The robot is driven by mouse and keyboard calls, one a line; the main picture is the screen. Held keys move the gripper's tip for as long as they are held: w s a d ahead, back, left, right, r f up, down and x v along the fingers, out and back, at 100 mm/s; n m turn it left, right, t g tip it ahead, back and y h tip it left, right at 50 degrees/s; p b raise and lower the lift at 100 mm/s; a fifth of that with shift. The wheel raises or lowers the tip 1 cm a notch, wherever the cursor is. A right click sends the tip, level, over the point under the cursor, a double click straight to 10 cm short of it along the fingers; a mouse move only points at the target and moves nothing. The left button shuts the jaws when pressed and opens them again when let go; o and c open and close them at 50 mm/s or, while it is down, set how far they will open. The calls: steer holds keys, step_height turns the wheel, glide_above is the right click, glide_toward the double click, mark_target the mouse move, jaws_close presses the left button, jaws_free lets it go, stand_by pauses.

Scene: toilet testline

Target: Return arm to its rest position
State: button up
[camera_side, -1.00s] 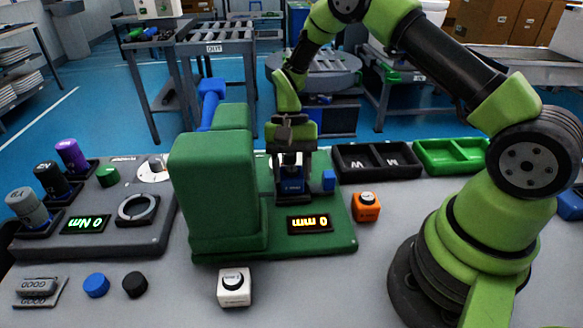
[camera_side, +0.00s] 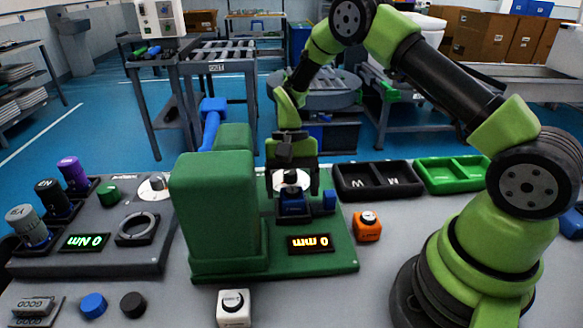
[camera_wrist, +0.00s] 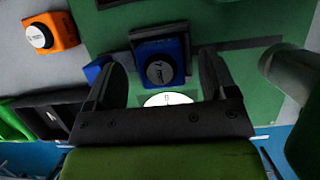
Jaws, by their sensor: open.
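My gripper (camera_side: 293,184) is above the green press-like station (camera_side: 222,222), with its fingers pointing down. The wrist view shows its two dark fingers (camera_wrist: 157,75) spread apart. Between and just beyond them is a blue block with a round dark knob (camera_wrist: 160,72); I see a clear gap on each side. In the side view this blue block (camera_side: 293,205) sits on the green base under the fingers. A white round disc (camera_wrist: 167,100) shows near the gripper's palm. The station's display (camera_side: 310,243) reads 0 mm.
An orange block (camera_side: 367,226) stands right of the station and a white block (camera_side: 233,307) in front. Black trays (camera_side: 377,193) and green trays (camera_side: 453,187) lie behind. A grey station (camera_side: 110,262) with a 0 Nm display stands at left.

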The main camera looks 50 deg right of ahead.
step_height(320, 180, up, 16)
steer(key=n+t, duration=0.1)
steer(key=t, duration=0.1)
steer(key=s+a+r+n+t, duration=0.1)
steer(key=s+r+t, duration=0.1)
steer(key=s, duration=0.4)
steer(key=s+a+r+n+t, duration=0.1)
steer(key=s+r+t, duration=0.2)
steer(key=s, duration=0.3)
steer(key=s+a+r+n+t+h, duration=0.1)
steer(key=s+a+r+n+t, duration=0.1)
steer(key=s, duration=0.4)
step_height(320, 180, up, 2)
steer(key=shift+t, duration=0.7)
